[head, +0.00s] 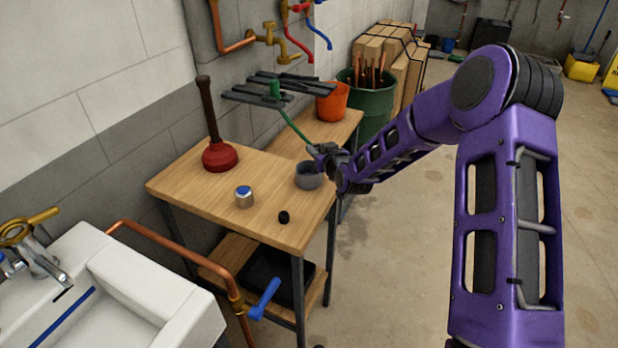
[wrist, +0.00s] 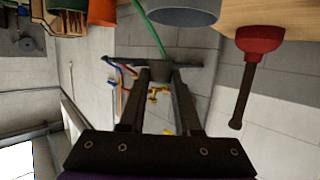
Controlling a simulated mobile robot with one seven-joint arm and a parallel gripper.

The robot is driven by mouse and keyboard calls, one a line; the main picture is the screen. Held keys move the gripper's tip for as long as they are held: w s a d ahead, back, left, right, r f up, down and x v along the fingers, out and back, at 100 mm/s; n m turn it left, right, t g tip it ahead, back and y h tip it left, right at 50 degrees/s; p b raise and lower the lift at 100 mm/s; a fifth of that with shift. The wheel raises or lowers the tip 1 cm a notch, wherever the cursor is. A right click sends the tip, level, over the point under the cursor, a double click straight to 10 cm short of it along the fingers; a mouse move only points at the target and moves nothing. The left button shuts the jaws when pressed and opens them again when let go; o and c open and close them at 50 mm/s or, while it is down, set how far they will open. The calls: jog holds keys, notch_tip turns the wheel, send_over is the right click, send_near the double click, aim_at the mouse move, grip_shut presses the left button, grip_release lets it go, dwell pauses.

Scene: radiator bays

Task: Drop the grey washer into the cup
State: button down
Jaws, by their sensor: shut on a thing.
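My gripper (head: 322,153) is at the back right of the wooden bench, above and close to the grey cup (head: 309,175). The cup stands upright near the bench's right edge, and part of it shows large at the top of the wrist view (wrist: 182,15). In the wrist view my gripper's two dark fingers (wrist: 158,76) are closed on a small grey thing (wrist: 158,71) at their tips. I take it for the grey washer, though its outline is unclear. The held thing is hidden in the head view. The inside of the cup is not clearly seen.
The bench (head: 185,185) also holds a red plunger (head: 220,155), a blue-topped tin (head: 244,198) and a small black piece (head: 284,217). A green rod (head: 296,127) with dark slats (head: 262,97) shows behind my gripper. An orange bucket (head: 332,103) stands further back.

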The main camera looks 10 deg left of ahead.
jog(key=c, duration=0.5)
grip_release()
jog(key=v, duration=1.7)
jog(key=shift+s, duration=0.2)
jog(key=shift+w+d+r, duration=0.1)
jog(key=shift+w, duration=0.05)
